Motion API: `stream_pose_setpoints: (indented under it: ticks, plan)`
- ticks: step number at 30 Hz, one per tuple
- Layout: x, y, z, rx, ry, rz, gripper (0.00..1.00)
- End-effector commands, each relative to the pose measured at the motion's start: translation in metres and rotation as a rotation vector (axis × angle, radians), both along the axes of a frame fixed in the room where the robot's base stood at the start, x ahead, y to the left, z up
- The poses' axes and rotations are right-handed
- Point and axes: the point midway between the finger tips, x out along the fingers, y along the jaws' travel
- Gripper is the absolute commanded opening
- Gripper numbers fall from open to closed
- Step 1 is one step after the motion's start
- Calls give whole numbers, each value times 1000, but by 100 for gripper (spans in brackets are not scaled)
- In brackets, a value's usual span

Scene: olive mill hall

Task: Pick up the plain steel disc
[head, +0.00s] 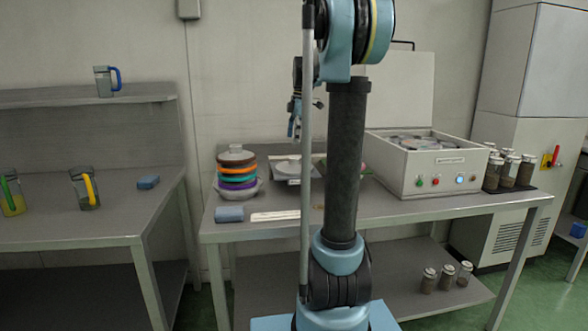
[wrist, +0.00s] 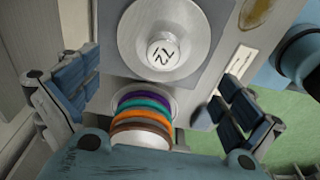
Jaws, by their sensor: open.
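A stack of discs with purple, teal, orange and brown bands (head: 237,178) stands on the table left of my arm in the head view. In the wrist view the banded stack (wrist: 146,108) shows between my fingers, and the grey disc (wrist: 140,139) is partly hidden by my gripper's body. My gripper (wrist: 160,78) is open and empty. In the head view my gripper (head: 294,128) hangs above and to the right of the stack, apart from it.
A scale (head: 286,170) with a round pan (wrist: 195,50) stands right of the stack; a marked knob-like piece (wrist: 164,54) is on the pan. A box with lit buttons (head: 425,170) and several jars (head: 509,170) stand further right.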

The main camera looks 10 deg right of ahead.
Motion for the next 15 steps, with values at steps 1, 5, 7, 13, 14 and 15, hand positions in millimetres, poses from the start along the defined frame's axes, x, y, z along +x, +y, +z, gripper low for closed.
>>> stream_pose_setpoints:
  ticks: [1,5,7,13,14,15]
  plan:
    - [0,1,-9,0,0,0,100]
    - [0,3,-25,0,0,0,100]
    - [0,4,-31,0,0,0,100]
    - [-1,4,-41,0,0,-1,100]
    - [-1,4,-45,0,0,-1,100]
    - [-2,4,-50,0,0,-1,100]
